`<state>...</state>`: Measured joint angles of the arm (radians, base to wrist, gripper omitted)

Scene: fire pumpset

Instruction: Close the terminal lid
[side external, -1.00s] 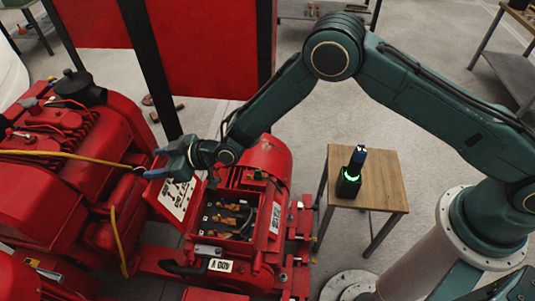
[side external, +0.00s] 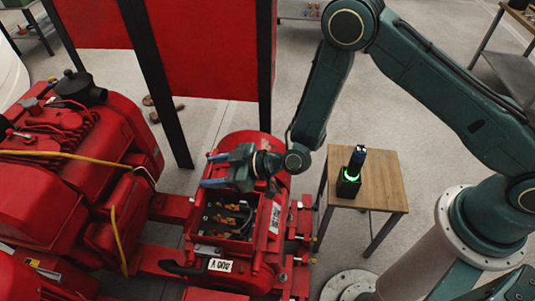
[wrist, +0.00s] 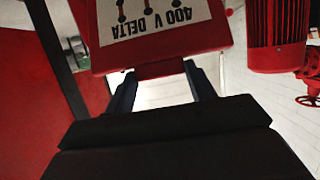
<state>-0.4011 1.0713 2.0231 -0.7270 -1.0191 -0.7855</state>
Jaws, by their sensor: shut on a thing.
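The terminal lid (wrist: 160,45) shows in the wrist view as a red plate with a white "400 V DELTA" label. Its narrower red edge piece lies between the two fingers of my gripper (wrist: 161,85), which is shut on it. In the side view my gripper (side external: 213,170) is at the far side of the open terminal box (side external: 268,220), its blue fingers pointing left. The box interior, with orange and dark terminals (side external: 228,218) and wires, is still exposed.
The red engine (side external: 65,185) with a yellow hose fills the left. Black-framed red panels (side external: 205,45) stand behind. A wooden table (side external: 370,185) with a green-lit device (side external: 348,178) is to the right. The floor between is open.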

